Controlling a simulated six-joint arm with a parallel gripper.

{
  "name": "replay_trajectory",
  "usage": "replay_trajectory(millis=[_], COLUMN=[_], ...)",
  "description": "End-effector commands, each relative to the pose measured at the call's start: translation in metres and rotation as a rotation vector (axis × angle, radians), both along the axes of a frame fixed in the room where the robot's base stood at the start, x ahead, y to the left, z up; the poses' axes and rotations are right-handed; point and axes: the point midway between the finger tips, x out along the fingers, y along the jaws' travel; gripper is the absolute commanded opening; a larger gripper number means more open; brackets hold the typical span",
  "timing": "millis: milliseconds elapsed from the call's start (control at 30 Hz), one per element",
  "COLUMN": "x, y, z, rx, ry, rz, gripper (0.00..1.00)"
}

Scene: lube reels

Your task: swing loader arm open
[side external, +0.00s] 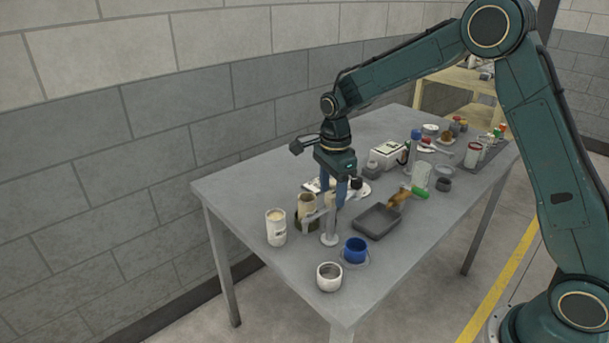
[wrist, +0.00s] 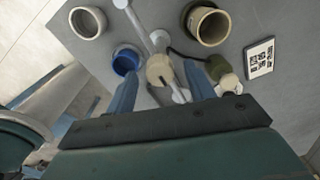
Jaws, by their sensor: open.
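The loader arm (side external: 318,214) is a pale grey bar carried on a slim upright post with a round foot (side external: 329,240), near the front of the table. In the wrist view the bar (wrist: 140,25) runs from the top edge down to a pale round hub (wrist: 160,70). My gripper (side external: 333,197) points down over the post. Its blue fingers are apart, and in the wrist view the gripper (wrist: 161,64) has one finger on each side of the hub. I cannot tell whether either finger touches it.
A blue cup (side external: 355,251) and a white cup (side external: 329,276) stand in front of the post. A beige open can (side external: 306,204) and a white canister (side external: 276,229) stand to its left. A dark tray (side external: 377,221) lies to the right. The table's left rear is clear.

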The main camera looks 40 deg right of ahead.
Motion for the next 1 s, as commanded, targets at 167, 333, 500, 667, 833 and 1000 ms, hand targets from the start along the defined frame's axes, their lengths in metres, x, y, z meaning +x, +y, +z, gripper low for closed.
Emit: replay_trajectory(millis=[167,333,500,667,833,1000], x=[0.001,0.001,0.001,0.001,0.001,0.001], y=[0.000,0.000,0.000,0.000,0.000,0.000], z=[0.007,0.024,0.050,0.078,0.106,0.126], rx=[0.000,0.000,0.001,0.000,0.000,0.000], ry=[-0.002,-0.004,-0.005,-0.005,-0.005,-0.003], rz=[0.001,0.001,0.001,0.000,-0.001,-0.001], gripper=[0.53,0.53,0.53,0.53,0.53,0.53])
